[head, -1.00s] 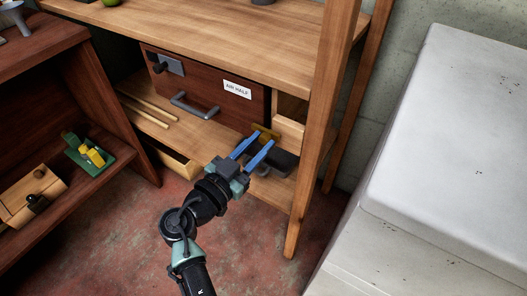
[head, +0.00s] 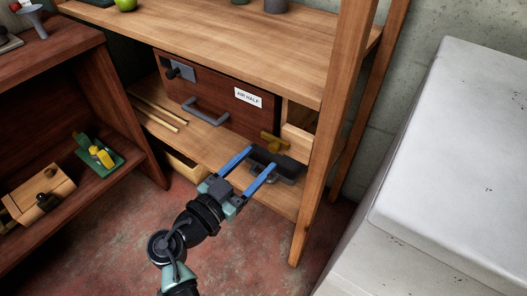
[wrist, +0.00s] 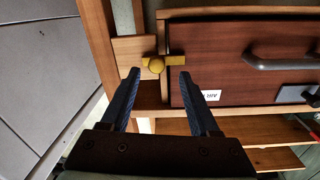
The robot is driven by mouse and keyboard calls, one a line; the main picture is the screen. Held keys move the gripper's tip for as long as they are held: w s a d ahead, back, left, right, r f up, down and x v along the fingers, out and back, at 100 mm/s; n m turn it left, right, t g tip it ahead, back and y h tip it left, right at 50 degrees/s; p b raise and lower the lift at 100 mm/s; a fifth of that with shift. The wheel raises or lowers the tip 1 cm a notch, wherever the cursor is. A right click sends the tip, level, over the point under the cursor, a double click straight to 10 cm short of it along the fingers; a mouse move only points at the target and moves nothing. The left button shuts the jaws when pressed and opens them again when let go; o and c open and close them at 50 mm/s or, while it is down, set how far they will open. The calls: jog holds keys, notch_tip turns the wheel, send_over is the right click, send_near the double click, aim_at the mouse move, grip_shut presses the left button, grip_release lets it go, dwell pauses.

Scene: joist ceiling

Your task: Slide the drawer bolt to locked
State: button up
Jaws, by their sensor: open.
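The dark brown drawer front (head: 222,108) has an "AIR HALF" label and a grey handle (head: 205,112). A dark knob on a grey plate (head: 181,71) sits at its upper left corner. At its right edge, a yellow bolt-like piece (head: 274,141) with a round knob spans the drawer edge and the pale wooden block beside it. The wrist view is upside down; it shows the yellow piece (wrist: 156,65) just beyond my fingertips, roughly between them. My gripper (head: 262,158) is open and empty, apart from the yellow piece.
A dark grey object (head: 275,161) lies on the shelf below the yellow piece, by my fingers. A wooden post (head: 325,140) stands close on the right. Two thin sticks (head: 158,112) lie on the shelf at left. A pale cabinet (head: 450,150) fills the right.

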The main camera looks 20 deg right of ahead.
jog(key=v, duration=0.9)
jog(key=shift+p, duration=0.35)
jog(key=shift+a, duration=0.1)
jog(key=w+a+r+n+t+y, duration=0.1)
jog(key=w+r+n+t+y, duration=0.25)
jog(key=r, duration=0.85)
jog(key=w+r+n+t+y, duration=0.2)
jog(key=w+r+t+y, duration=0.25)
jog(key=r, duration=0.85)
jog(key=s+a+r+n+t+y, duration=0.1)
jog(key=s+r+n+t+y, duration=0.15)
jog(key=s+r, duration=0.45)
jog(key=s+r+n+t+y+p, duration=0.15)
jog(key=s+r+t, duration=0.25)
jog(key=r, duration=0.7)
jog(key=s+a+r+n+t+y, duration=0.1)
jog(key=s+r+n+t+y, duration=0.3)
jog(key=r, duration=0.5)
notch_tip(320, 180, up, 31)
jog(key=g+h+p, duration=0.1)
jog(key=p, duration=3.1)
jog(key=shift+m+g, duration=0.35)
jog(key=shift+m, duration=0.1)
